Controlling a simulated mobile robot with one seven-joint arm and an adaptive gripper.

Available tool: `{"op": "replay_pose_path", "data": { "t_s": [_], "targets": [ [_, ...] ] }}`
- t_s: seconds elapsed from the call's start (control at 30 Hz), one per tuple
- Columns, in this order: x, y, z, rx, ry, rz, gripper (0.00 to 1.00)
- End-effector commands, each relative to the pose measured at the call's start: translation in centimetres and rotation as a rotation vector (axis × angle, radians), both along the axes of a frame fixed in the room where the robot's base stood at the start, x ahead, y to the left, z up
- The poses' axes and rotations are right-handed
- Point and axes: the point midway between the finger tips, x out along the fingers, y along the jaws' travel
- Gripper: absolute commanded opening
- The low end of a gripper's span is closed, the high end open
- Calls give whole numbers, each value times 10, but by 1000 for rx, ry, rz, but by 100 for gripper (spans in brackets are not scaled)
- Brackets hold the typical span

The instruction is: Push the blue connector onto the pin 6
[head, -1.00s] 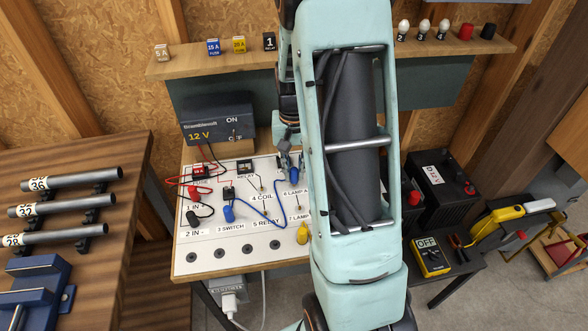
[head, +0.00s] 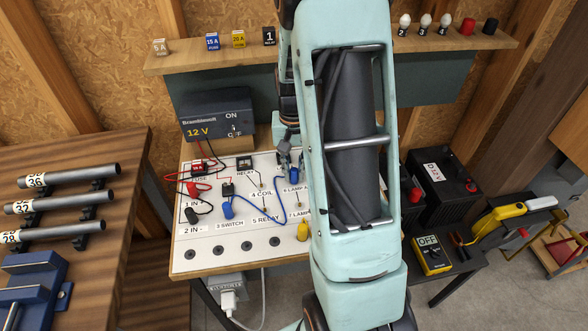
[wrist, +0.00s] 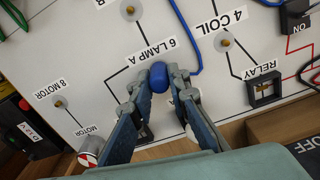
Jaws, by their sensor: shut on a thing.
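The blue connector (wrist: 158,78) is held between the two fingertips of my gripper (wrist: 161,84) in the wrist view. It sits right at the label "6 LAMP A" (wrist: 153,57) on the white board. Pin 6 itself is hidden, apparently behind the connector, so I cannot tell whether the connector is seated on it. In the head view my gripper (head: 287,152) is at the board's upper right, partly behind my arm. A blue wire runs from there to a second blue connector (head: 228,208) near the switch.
The white board (head: 210,260) carries bare pins, including the 4 COIL pin (wrist: 224,42) and the 8 MOTOR pin (wrist: 58,103). The 12 V supply (head: 217,118) stands behind. A relay (wrist: 263,91) is close by.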

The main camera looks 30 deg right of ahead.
Motion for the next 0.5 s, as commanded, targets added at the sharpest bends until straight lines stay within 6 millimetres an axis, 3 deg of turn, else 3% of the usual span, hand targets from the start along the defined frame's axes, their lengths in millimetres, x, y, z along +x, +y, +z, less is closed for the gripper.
{"op": "replay_pose_path", "data": {
  "t_s": [0.2, 0.23, 0.4, 0.5],
  "targets": [
    [0, 0, -1, 0, 0, 0, 0],
    [0, 0, -1, 0, 1, 0, 19],
    [0, 0, -1, 0, 1, 0, 36],
    [0, 0, -1, 0, 1, 0, 36]
  ]
}}
